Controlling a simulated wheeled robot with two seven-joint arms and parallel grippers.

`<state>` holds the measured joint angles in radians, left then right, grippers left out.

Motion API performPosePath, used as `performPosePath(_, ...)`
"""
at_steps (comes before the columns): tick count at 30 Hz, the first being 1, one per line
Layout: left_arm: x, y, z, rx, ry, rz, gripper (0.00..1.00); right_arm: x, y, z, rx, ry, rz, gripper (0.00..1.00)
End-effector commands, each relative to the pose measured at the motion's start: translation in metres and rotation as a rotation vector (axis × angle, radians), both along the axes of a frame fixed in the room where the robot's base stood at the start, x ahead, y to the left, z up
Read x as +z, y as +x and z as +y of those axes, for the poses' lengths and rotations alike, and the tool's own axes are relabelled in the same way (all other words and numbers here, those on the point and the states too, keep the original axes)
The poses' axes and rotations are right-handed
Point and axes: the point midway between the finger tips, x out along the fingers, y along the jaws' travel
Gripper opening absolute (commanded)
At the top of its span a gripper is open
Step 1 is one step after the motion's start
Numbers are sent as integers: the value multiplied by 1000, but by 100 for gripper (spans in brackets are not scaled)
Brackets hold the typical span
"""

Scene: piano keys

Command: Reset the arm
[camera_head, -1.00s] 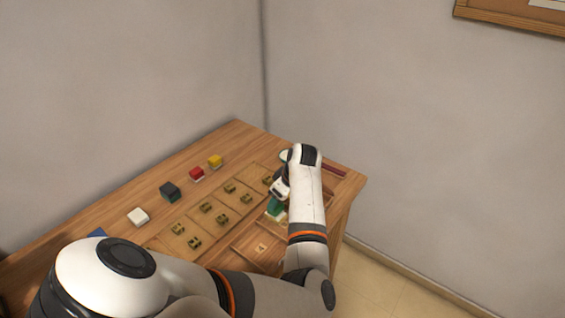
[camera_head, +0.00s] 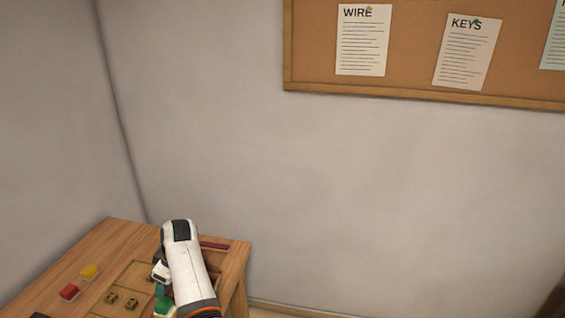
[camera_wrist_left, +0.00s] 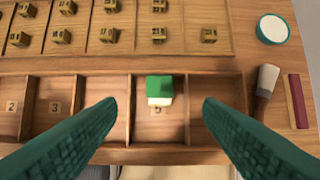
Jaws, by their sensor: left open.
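My left arm reaches over the wooden table in the head view, and its gripper (camera_head: 162,288) is low over the table's right part, partly hidden by the wrist. In the left wrist view the two green fingers of my left gripper (camera_wrist_left: 160,115) are wide apart with nothing between the tips. A green-topped white block (camera_wrist_left: 160,90) sits in a numbered tray compartment ahead of the fingers, apart from them. A green block also shows just below the gripper in the head view (camera_head: 165,306). My right gripper is in neither view.
The divided wooden tray (camera_wrist_left: 190,146) has low walls. Behind it is a board (camera_wrist_left: 205,17) with several small brass pieces. Red (camera_head: 69,292) and yellow (camera_head: 90,271) blocks stand at left.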

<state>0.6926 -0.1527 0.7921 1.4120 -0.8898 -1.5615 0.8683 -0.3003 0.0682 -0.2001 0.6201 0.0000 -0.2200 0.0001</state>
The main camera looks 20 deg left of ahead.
Motion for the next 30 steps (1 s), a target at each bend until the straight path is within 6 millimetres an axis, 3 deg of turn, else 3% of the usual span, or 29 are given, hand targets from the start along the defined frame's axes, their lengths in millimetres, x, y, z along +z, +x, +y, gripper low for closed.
performPosePath(5, -4, -13, 6, -44, 31, 12, 61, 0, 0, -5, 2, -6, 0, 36)
performPosePath(11, -10, -56, 7, -325, 153, 58, 61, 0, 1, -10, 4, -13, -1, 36)
performPosePath(14, -14, -76, -15, -554, 197, 90, 61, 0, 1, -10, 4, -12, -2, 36)
performPosePath(21, -30, -133, -110, -1139, 186, 149, 61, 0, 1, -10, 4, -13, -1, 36)
performPosePath(30, -35, -198, -198, -1564, 78, 144, 61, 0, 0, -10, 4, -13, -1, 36)
